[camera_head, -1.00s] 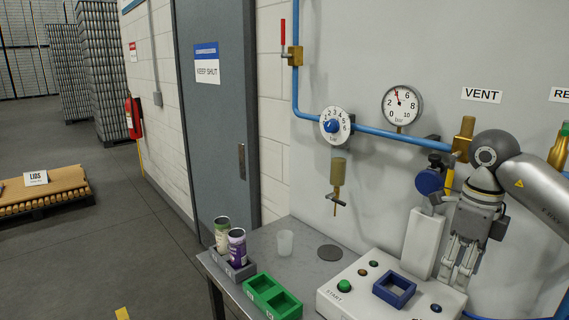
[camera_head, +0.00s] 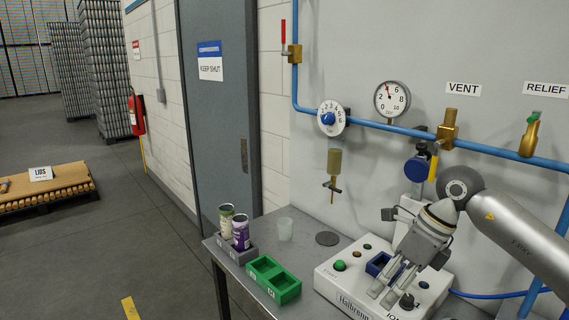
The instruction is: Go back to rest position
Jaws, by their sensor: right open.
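My right gripper (camera_head: 382,296) hangs with its two fingers pointing down over the white control box (camera_head: 335,285). The fingers are apart with nothing between them. It is just in front of the blue square holder (camera_head: 377,263) and hides part of it. A black knob (camera_head: 407,301) on the box is close to the right of the fingers. I cannot tell whether the fingertips touch the box. My left gripper is not in view.
A grey rack (camera_head: 236,256) with two cans, a clear cup (camera_head: 285,229) and a green two-pocket tray (camera_head: 284,289) stand on the table left of the box. Blue pipe (camera_head: 390,127), brass valves and a gauge (camera_head: 391,99) line the wall behind.

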